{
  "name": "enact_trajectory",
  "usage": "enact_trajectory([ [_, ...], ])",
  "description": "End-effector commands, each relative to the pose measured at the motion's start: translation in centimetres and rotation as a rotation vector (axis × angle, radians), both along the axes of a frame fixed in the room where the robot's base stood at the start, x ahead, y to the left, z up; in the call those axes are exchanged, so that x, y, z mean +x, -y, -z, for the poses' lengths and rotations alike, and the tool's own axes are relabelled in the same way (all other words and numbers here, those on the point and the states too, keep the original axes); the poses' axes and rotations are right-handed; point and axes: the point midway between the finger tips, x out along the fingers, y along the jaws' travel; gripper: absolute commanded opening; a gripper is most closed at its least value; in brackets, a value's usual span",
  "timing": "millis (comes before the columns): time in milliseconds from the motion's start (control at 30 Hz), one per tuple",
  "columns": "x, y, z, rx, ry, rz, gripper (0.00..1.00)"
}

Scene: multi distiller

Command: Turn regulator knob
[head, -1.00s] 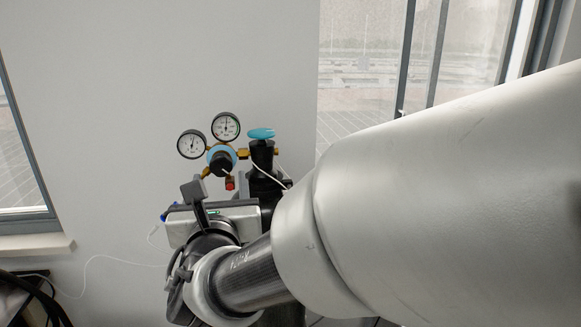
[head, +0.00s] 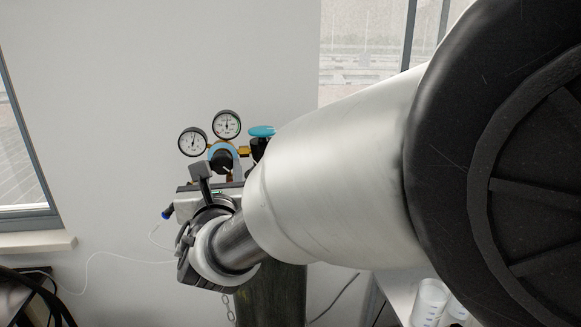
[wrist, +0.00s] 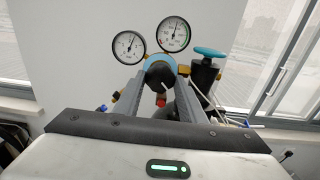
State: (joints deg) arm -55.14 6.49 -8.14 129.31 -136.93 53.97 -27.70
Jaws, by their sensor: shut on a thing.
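The black regulator knob (wrist: 159,74) sits on the front of a pressure regulator (wrist: 160,60) with a light blue ring. It has a white mark. In the wrist view my gripper (wrist: 161,78) has one finger on each side of the knob, and the fingers are shut on it. In the head view the knob (head: 221,162) shows just above my gripper's body, and the fingertips are largely hidden there. Two round white gauges, the left one (wrist: 129,47) and the right one (wrist: 173,34), stand above the knob.
A dark gas cylinder with a turquoise valve handwheel (wrist: 210,53) stands just right of the regulator. A red part (wrist: 161,100) hangs below the knob. A plain wall is behind, with windows at both sides. White containers (head: 430,300) stand at the lower right.

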Motion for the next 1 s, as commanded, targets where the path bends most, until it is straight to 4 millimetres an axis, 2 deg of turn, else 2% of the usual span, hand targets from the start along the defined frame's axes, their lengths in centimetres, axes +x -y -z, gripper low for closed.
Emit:
enact_trajectory([
  [167, 0.06, 0.1, 0.63, 0.064, -0.012, 0.003, 0.14],
  [400, 0.01, 0.02, 0.25, 0.163, -0.036, 0.001, 0.14],
  [733, -0.05, -0.06, 0.01, 0.17, -0.042, 0.0, 0.14],
  [767, -0.05, -0.06, 0.01, 0.17, -0.042, 0.0, 0.42],
  [800, -0.05, -0.06, 0.01, 0.17, -0.042, 0.0, 0.49],
  [867, -0.05, -0.06, 0.01, 0.17, -0.042, 0.0, 0.56],
  [1000, -0.04, -0.05, 0.0, 0.169, -0.041, 0.0, 0.56],
])
